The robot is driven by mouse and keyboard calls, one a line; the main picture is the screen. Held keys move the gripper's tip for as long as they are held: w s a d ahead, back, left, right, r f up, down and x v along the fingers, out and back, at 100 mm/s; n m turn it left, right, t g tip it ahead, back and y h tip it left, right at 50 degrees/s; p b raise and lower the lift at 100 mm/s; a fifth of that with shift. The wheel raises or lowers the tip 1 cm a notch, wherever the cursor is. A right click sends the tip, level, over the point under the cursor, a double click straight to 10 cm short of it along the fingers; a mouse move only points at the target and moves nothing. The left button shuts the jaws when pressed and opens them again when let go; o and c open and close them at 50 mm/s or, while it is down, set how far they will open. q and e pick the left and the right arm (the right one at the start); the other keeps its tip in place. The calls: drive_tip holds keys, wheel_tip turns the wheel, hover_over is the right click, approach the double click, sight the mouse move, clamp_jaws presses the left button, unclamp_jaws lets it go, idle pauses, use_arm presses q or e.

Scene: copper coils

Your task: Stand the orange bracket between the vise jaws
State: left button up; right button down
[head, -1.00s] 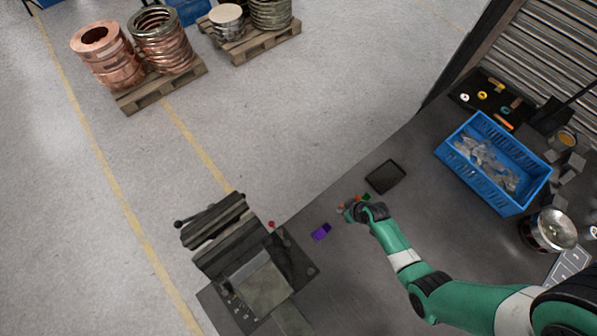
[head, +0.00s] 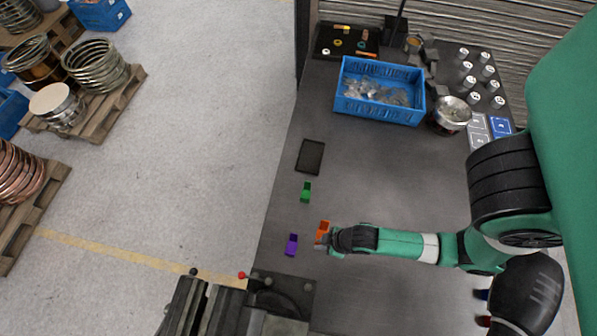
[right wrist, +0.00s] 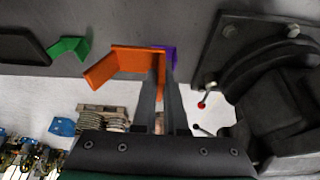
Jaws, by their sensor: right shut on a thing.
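The orange bracket (head: 323,230) is an angled piece at the tip of my right gripper (head: 322,243). In the right wrist view the bracket (right wrist: 125,62) sits at the fingertips of my right gripper (right wrist: 162,75), which is shut on it; the fingers cover part of its right end. The vise (head: 225,308) is at the bottom of the head view, cut off by the frame edge, left of and nearer than the bracket. Part of the vise (right wrist: 275,95) also shows at the right of the right wrist view. My left gripper is not in view.
A purple bracket (head: 291,244) lies left of my right gripper, and a green bracket (head: 306,192) lies farther back. A dark tray (head: 310,156) and a blue crate (head: 345,105) stand behind them. The bench right of the green bracket is clear.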

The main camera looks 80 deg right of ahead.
drive_tip(key=w+d+f+b, duration=0.1)
drive_tip(key=w+d+f, duration=0.1)
drive_tip(key=w+f, duration=0.1)
drive_tip(key=w+d+f+b, duration=0.1)
drive_tip(key=w+d+f, duration=0.2)
drive_tip(key=w+d+f+b, duration=0.2)
drive_tip(key=f, duration=0.1)
drive_tip(key=shift+w+d+f, duration=0.35)
drive_tip(key=shift+w, duration=0.05)
drive_tip(key=shift+w+d+f, duration=0.15)
drive_tip(key=shift+w+f, duration=0.05)
drive_tip(key=shift+w, duration=0.05)
drive_tip(key=f+b, duration=0.2)
drive_tip(key=f, duration=0.1)
drive_tip(key=shift+w+d+f, duration=0.15)
drive_tip(key=shift+w, duration=0.05)
drive_tip(key=shift+f, duration=0.25)
drive_tip(key=shift+r, duration=0.1)
